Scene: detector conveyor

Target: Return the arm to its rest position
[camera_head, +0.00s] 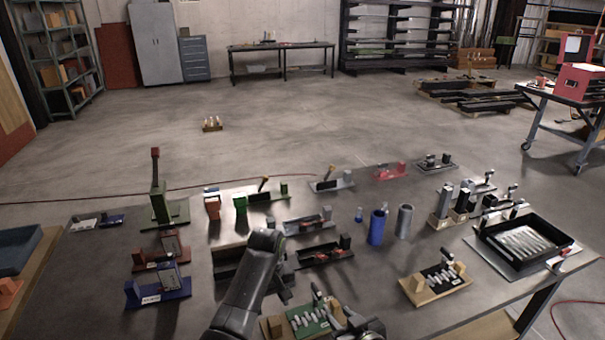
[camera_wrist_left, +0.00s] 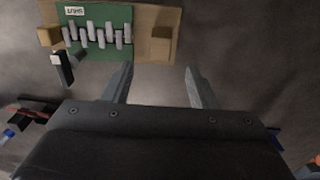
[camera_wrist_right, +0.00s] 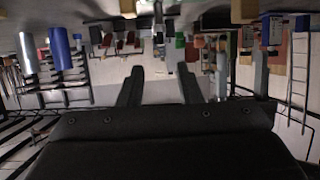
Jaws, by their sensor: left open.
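My left arm (camera_head: 246,290) rises from the bottom edge of the head view and bends over the front of the table. My left gripper (camera_wrist_left: 158,80) is open and empty in its wrist view, above bare tabletop. A green board on a tan base (camera_wrist_left: 145,35), holding a row of grey pins, lies just beyond its fingertips; it also shows in the head view (camera_head: 308,319), partly hidden. My right gripper (camera_wrist_right: 161,82) is open with nothing between its fingers. Its wrist view is upside down and looks across the table fixtures.
The dark table (camera_head: 90,290) carries several fixtures: a blue cylinder (camera_head: 377,227), a grey cylinder (camera_head: 404,221), a black tray (camera_head: 562,250), a tan pin fixture (camera_head: 462,288) and a tall green lever fixture (camera_head: 160,208). The table's left front is bare.

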